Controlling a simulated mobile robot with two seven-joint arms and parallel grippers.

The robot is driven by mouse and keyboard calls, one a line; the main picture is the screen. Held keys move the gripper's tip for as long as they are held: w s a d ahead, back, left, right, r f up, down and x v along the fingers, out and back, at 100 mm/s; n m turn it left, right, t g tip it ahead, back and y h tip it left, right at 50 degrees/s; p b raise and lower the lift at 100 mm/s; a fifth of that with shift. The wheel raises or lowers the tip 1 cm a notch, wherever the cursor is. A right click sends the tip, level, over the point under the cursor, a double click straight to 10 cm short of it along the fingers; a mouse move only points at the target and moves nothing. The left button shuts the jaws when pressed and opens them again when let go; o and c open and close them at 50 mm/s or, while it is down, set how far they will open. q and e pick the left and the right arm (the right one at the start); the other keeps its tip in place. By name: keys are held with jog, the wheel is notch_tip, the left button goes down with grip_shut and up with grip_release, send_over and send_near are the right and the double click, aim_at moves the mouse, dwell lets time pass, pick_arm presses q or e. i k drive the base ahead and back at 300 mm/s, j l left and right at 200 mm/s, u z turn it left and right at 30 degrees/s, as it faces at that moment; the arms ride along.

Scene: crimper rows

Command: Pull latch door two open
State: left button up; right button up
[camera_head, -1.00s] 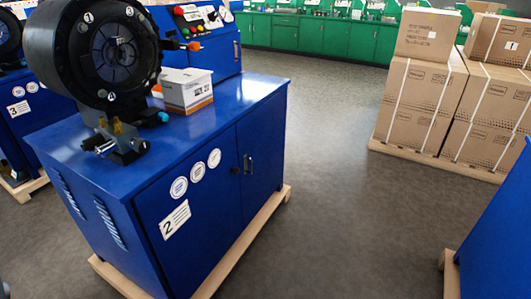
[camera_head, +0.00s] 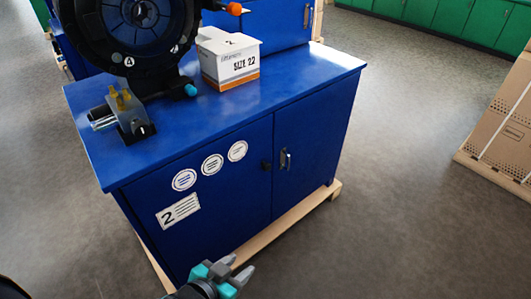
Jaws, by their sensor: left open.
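The blue cabinet (camera_head: 216,216) has two front doors, and a label with the number 2 (camera_head: 178,211) is on its left door. The right door (camera_head: 318,150) carries a metal latch handle (camera_head: 285,159). A dark round knob (camera_head: 266,166) sits beside it at the seam. Both doors look shut. My left gripper (camera_head: 238,270) is at the bottom of the view, open and empty, below and left of the handle and apart from it. My right gripper is not in view.
A black crimper machine (camera_head: 128,62) and a white box marked SIZE 22 (camera_head: 230,62) stand on the cabinet top. A wooden pallet (camera_head: 335,190) sticks out under the cabinet. Cardboard boxes (camera_head: 508,125) stand at the right. The floor between is clear.

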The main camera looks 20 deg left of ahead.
aim_at(310, 132)
jog(key=i+l+u, duration=0.15)
jog(key=u, duration=0.2)
jog(key=i+l+u, duration=0.15)
jog(key=u, duration=0.2)
jog(key=i+l+u, duration=0.1)
jog(key=l+u, duration=0.3)
jog(key=i+l+u, duration=0.1)
jog(key=l+u, duration=0.2)
jog(key=i+l+u, duration=0.1)
jog(key=l+u, duration=0.5)
jog(key=l, duration=0.2)
